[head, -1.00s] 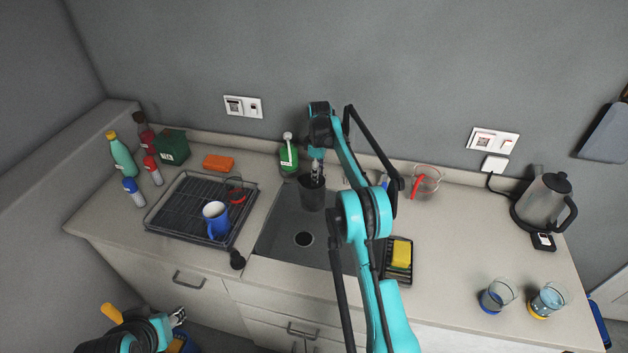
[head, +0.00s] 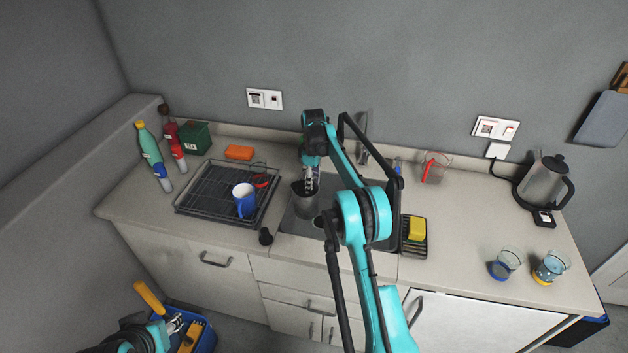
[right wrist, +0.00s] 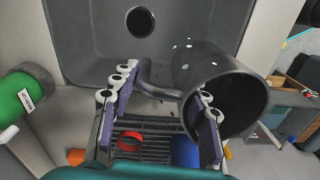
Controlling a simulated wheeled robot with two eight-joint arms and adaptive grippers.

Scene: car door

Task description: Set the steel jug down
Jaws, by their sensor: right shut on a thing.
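The dark steel jug (head: 305,203) is over the left part of the sink (head: 290,228) in the head view. In the right wrist view the jug (right wrist: 222,85) shows its open mouth and its bent handle. My right gripper (head: 312,178) is shut on the jug, with its fingers around the handle side (right wrist: 160,105) in the wrist view. The head view does not show clearly how high the jug hangs. My left gripper (head: 175,323) is low at the bottom left, away from the counter; its jaws are too small to read.
A black dish rack (head: 200,190) with a blue mug (head: 244,203) stands left of the sink. Bottles, a green box (head: 195,137) and an orange sponge (head: 239,152) are behind it. Right are a kettle (head: 543,183), two glasses and bare counter (head: 465,225).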

